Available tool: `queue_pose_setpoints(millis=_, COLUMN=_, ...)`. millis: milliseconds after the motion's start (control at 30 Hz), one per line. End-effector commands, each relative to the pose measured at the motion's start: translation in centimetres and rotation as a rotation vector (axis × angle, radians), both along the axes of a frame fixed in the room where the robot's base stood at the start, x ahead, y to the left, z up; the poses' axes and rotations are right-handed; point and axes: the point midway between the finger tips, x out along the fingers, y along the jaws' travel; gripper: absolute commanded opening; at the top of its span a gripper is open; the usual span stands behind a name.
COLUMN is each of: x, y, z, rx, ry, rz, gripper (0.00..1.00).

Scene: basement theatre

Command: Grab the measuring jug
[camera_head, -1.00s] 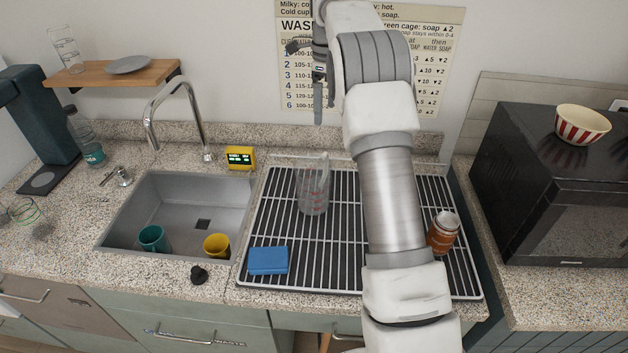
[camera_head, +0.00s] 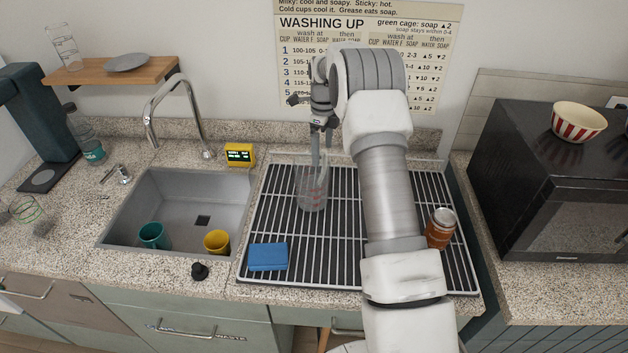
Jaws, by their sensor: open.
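The measuring jug (camera_head: 312,192) is clear with red markings. It stands upright on the dark drying rack (camera_head: 280,215), left of my arm. My gripper (camera_head: 321,160) points down at the jug's top, with its fingers overlapping the rim in this view. It is open. The fingertips are partly blurred against the clear jug, so I cannot tell whether they straddle its wall or touch it.
A blue sponge (camera_head: 267,257) lies at the rack's front left. An orange-brown jar (camera_head: 440,228) stands right of my arm. The sink (camera_head: 176,188) holds a teal cup (camera_head: 153,236) and a yellow cup (camera_head: 217,242). A tall faucet (camera_head: 176,110) and yellow display (camera_head: 239,155) stand behind.

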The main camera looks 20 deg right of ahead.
Motion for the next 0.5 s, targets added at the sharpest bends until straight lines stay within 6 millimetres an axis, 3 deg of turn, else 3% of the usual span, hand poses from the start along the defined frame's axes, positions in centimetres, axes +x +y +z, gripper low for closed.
queue_pose_setpoints(millis=200, x=-0.1, y=0.0, z=-3.0, rx=0.001, ry=0.004, rz=0.0, gripper=1.0)
queue_pose_setpoints(millis=500, x=0.0, y=0.0, z=-3.6, rx=-0.001, ry=0.001, rz=0.0, gripper=1.0)
